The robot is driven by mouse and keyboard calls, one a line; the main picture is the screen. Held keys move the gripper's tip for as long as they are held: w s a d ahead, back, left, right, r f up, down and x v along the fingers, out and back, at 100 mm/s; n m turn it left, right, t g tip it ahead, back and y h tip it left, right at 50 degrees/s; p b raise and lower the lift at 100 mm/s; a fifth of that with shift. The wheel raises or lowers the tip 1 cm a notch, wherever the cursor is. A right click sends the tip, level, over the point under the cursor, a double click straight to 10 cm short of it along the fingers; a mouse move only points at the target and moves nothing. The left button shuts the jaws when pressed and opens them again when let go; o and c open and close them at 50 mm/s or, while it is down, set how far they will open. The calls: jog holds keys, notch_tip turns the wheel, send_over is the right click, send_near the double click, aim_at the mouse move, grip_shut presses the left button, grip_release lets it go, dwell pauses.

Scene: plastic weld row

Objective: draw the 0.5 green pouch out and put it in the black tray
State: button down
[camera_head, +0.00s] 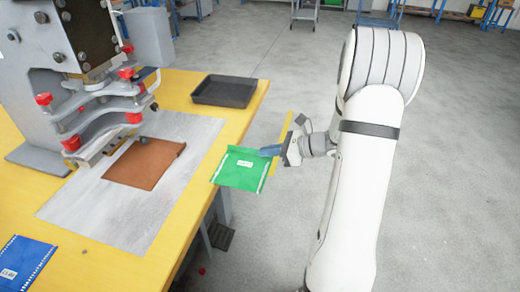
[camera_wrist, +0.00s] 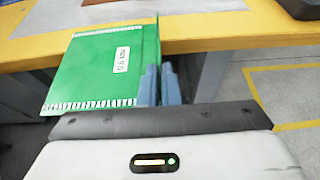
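The green pouch (camera_head: 241,168) with a white label hangs flat off the table's right edge, at the tip of my gripper (camera_head: 277,150). In the wrist view the green pouch (camera_wrist: 95,68) shows a label that seems to read 0.5, and its right edge lies between the two blue fingers of my gripper (camera_wrist: 158,85), which look closed on it. The black tray (camera_head: 224,91) sits on the table's far right corner and looks empty. In the wrist view a dark edge at top right (camera_wrist: 302,8) seems to be this tray.
The yellow table (camera_head: 100,262) carries a press (camera_head: 85,80) with red knobs over a metal plate (camera_head: 178,140). A brown sheet (camera_head: 145,163) lies on the plate. A blue pouch (camera_head: 22,262) lies at the near left.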

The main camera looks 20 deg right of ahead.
jog(key=s+d+p, duration=0.1)
jog(key=s+d, duration=0.4)
jog(key=d, duration=0.3)
jog(key=shift+s+d, duration=0.3)
jog(key=shift+s, duration=0.1)
jog(key=shift+s, duration=0.1)
dwell(0.4)
